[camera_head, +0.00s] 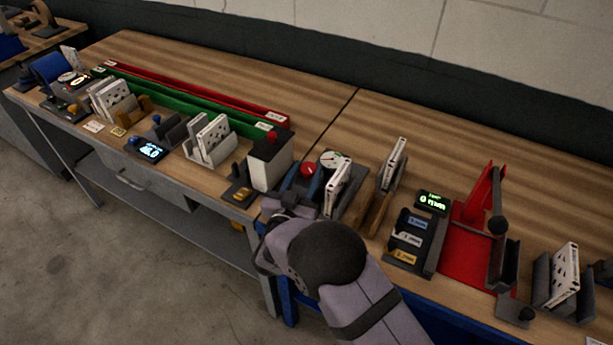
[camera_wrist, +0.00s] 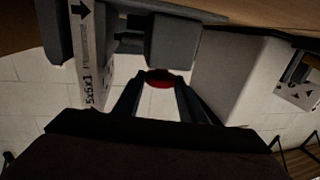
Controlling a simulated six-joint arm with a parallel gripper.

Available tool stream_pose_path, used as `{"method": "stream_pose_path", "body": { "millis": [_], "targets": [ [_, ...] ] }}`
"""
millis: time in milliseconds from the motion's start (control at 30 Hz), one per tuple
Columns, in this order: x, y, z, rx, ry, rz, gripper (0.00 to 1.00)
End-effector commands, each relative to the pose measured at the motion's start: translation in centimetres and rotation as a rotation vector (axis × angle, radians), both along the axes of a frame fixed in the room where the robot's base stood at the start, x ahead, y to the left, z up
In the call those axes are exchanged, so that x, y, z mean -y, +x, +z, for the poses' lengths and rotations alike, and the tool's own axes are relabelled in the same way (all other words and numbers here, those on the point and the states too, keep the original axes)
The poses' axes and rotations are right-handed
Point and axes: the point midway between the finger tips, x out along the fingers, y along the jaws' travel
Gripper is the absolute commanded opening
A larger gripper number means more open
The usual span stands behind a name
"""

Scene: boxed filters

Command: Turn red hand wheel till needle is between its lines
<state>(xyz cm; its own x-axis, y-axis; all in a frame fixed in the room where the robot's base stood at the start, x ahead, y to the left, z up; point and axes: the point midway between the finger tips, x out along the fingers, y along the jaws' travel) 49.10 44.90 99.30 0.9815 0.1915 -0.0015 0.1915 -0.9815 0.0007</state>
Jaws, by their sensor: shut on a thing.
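The red hand wheel (camera_head: 307,170) sits on a dark fixture on the bench, and it also shows as a red disc in the wrist view (camera_wrist: 159,79). My gripper (camera_head: 302,179) is at the wheel, and in the wrist view its two dark fingers (camera_wrist: 159,84) stand on either side of the red. It is shut on the wheel. A round white dial (camera_head: 334,158) lies just right of the wheel. Its needle and lines are too small to read, and a white boxed filter (camera_head: 338,188) stands close in front of it.
A tall pale box with a dark top (camera_head: 270,161) stands close left of the wheel. Another filter in a wooden holder (camera_head: 393,165) is to the right, then a small green display (camera_head: 432,201) and a red press (camera_head: 466,240).

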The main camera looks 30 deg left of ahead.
Motion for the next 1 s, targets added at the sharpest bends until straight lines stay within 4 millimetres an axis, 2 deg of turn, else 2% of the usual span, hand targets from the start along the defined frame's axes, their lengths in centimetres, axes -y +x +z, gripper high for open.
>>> {"method": "stream_pose_path", "body": {
  "millis": [500,1000],
  "targets": [
    [-0.74,-0.06,-0.51,0.0,0.005,-0.316,0.15],
    [-1.03,0.03,-0.33,0.002,0.003,-0.492,0.15]
  ]
}}
